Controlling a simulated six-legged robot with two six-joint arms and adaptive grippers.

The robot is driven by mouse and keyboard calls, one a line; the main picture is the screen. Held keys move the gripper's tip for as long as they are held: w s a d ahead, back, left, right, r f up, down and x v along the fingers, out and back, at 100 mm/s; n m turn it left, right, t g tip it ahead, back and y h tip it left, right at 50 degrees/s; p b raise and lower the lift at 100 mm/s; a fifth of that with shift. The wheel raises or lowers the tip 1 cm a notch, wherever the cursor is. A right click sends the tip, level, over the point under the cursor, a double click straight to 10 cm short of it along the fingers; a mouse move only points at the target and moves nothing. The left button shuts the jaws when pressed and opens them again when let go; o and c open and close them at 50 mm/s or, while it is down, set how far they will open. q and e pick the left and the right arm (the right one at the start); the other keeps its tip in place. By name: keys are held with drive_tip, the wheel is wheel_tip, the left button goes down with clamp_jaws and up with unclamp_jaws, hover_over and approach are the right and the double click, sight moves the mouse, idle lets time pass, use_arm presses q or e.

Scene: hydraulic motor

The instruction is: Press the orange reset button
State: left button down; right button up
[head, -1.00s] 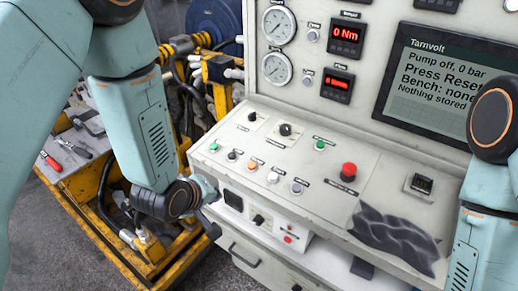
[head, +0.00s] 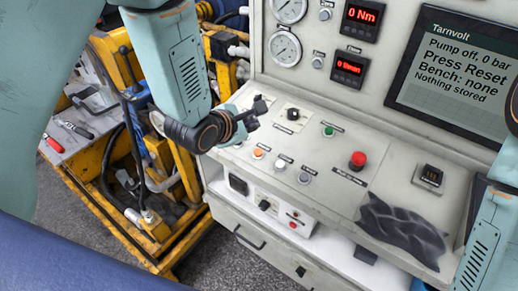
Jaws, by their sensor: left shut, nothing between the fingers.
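The orange reset button (head: 258,153) is a small round cap in the lower row of buttons on the grey sloping console. My left gripper (head: 258,108) is shut and empty. Its fingertips point to the right and show just above the orange button in the head view, apart from it in the picture. I cannot tell its height over the panel. The arm and gripper hide the left end of the button row. My right arm shows at the right edge, but its gripper is out of view.
A white button (head: 280,164) and a grey button (head: 304,177) lie right of the orange one. A black knob (head: 293,114), a green button (head: 328,130) and a big red button (head: 358,160) stand nearby. A dark crumpled cloth (head: 402,230) covers the front right.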

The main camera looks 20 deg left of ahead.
use_arm(q)
drive_tip(key=b, duration=0.6)
hover_over(256, 155)
drive_tip(key=f, duration=0.6)
drive_tip(key=shift+s+a, duration=0.1)
drive_tip(key=shift+s, duration=0.25)
drive_tip(key=shift+s+f+b, duration=0.1)
drive_tip(key=shift+f+b, duration=0.15)
drive_tip(key=shift+b, duration=0.35)
drive_tip(key=shift+f+b, duration=0.45)
drive_tip(key=shift+f, duration=0.4)
drive_tip(key=shift+w+f, duration=0.45)
drive_tip(key=shift+s+r, duration=0.1)
